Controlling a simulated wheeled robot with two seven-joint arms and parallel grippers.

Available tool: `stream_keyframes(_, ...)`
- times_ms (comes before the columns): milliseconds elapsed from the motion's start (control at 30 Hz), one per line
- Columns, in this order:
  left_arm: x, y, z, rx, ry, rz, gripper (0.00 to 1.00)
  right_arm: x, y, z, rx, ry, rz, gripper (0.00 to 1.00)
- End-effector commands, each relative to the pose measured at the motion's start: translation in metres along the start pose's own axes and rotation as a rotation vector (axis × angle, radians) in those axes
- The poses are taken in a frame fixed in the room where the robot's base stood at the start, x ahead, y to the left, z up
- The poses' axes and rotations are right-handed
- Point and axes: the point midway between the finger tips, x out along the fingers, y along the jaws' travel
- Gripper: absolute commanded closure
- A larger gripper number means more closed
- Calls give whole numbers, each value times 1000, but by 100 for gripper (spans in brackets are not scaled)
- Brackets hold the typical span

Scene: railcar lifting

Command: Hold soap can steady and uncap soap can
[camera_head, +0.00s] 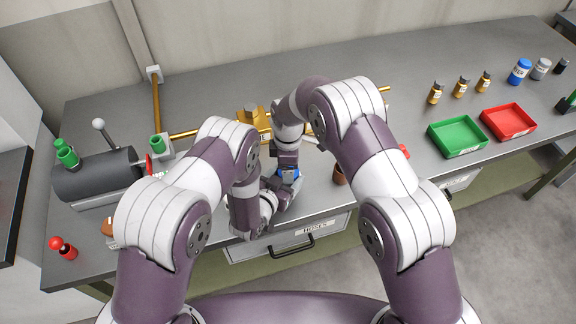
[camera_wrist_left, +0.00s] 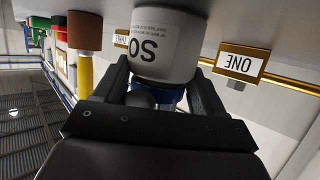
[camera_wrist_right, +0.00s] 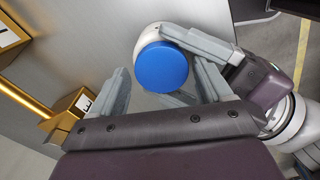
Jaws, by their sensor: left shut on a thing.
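The soap can (camera_wrist_left: 168,55) is a pale can with dark lettering, seen upside down in the left wrist view. Its blue cap (camera_wrist_right: 162,68) is on it and faces the right wrist camera; blue also shows in the head view (camera_head: 290,172). My left gripper (camera_wrist_left: 160,85) is shut around the can's side. It reaches in from the right in the right wrist view. My right gripper (camera_wrist_right: 165,85) is open above the can, its two fingers on either side of the cap with gaps. The arms hide most of the can in the head view.
A green tray (camera_head: 457,137) and a red tray (camera_head: 508,122) lie to the right, with several small bottles behind. A brass pipe with a label block (camera_wrist_right: 72,105) runs behind the can. A dark boiler-like cylinder (camera_head: 95,177) stands left. A drawer (camera_head: 290,240) is below the front edge.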

Motion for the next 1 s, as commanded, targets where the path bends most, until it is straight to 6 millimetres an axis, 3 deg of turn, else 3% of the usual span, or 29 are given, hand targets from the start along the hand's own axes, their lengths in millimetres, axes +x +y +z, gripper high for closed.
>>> stream_keyframes(133, 0, -2, 0, -2, 0, -6, 100, -3, -2, 2, -1, -4, -8, 16)
stream_keyframes(433, 0, -2, 1, -2, -2, -6, 100, -44, -2, 2, 12, -5, -8, 18)
stream_keyframes(700, 0, -1, 0, -1, -1, -4, 100, -75, 0, 0, 427, -4, -5, 18)
stream_keyframes(800, 0, -1, 0, -1, -1, -3, 100, -67, -1, 0, 474, -6, -7, 18)
stream_keyframes(1000, 0, -1, 0, -1, 0, -3, 100, -28, -1, 0, 473, -6, -8, 18)
